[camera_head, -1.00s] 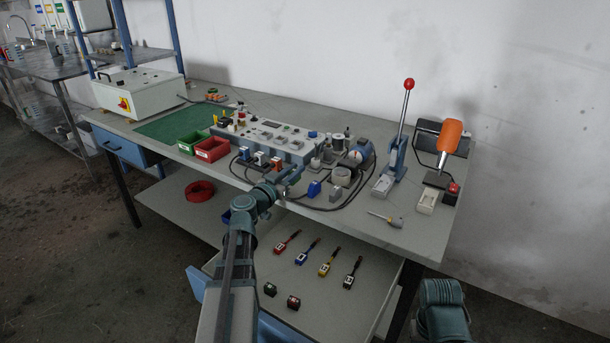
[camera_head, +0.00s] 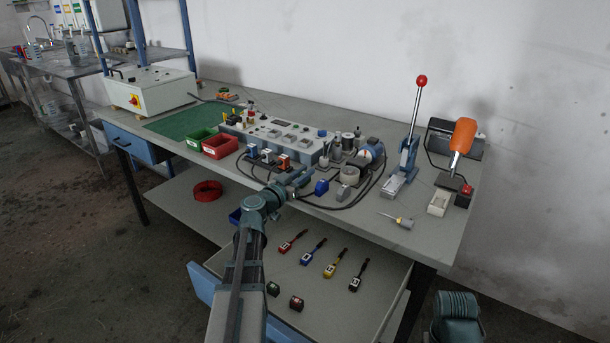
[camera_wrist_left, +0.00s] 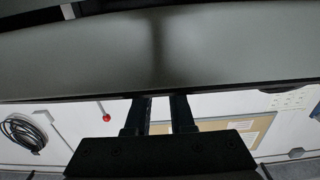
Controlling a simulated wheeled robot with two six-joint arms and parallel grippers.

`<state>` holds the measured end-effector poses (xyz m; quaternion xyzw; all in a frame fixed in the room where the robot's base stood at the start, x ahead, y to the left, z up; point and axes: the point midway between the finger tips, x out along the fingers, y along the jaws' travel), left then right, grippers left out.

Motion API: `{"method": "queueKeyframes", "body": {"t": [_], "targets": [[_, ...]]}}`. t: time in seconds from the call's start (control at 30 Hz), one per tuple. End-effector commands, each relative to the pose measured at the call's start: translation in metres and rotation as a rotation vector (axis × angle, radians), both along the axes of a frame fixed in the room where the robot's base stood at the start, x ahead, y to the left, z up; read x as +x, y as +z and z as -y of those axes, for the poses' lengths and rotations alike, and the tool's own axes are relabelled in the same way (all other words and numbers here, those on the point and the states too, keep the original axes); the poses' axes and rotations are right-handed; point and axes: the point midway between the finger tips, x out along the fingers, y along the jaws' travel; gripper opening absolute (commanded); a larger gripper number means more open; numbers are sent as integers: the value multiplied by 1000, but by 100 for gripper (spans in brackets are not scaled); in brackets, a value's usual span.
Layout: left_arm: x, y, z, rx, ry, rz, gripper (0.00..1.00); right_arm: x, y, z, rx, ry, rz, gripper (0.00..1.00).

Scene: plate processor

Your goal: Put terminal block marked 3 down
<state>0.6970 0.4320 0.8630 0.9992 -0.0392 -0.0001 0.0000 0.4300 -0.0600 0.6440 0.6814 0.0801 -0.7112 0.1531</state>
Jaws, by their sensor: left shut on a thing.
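My left gripper (camera_head: 304,178) is low over the front edge of the workbench (camera_head: 345,222), just left of a small blue block (camera_head: 321,187). Its fingers show in the left wrist view (camera_wrist_left: 161,110) with a narrow gap between them. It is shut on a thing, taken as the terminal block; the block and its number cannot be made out. Three small blocks, blue (camera_head: 252,150), white (camera_head: 267,155) and orange (camera_head: 284,161), stand in a row behind the gripper. Two dark labelled blocks, one greenish (camera_head: 273,289) and one reddish (camera_head: 296,303), lie in the open drawer. My right gripper is out of view.
A control panel (camera_head: 270,131), a red bin (camera_head: 220,146) and a green bin (camera_head: 199,138) stand behind. Black cables run beside the gripper. A lever press (camera_head: 408,155) and a screwdriver (camera_head: 397,219) are to the right. Several coloured tools lie in the drawer.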

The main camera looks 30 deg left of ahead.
Motion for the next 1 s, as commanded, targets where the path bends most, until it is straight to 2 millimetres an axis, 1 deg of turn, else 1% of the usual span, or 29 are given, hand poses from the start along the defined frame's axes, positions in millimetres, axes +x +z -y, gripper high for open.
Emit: {"method": "queueKeyframes", "body": {"t": [0.07,0.1,0.17,0.2,0.27,0.57,0.67,0.77,0.9,1.0], "targets": [[0,-4,0,0,0,0,0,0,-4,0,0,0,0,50],[0,-4,0,0,0,0,23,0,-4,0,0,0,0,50],[0,-3,0,0,0,0,34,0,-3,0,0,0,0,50],[0,-3,0,0,0,0,41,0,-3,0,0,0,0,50],[0,-3,0,0,0,0,51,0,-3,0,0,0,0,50],[0,-3,0,0,0,0,51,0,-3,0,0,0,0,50],[-8,-3,0,0,1,0,51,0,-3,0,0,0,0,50],[-25,-3,-1,0,3,0,51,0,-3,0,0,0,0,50],[-56,8,-2,0,4,0,51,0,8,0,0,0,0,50],[-79,5,-4,0,4,0,51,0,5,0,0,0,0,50]]}}
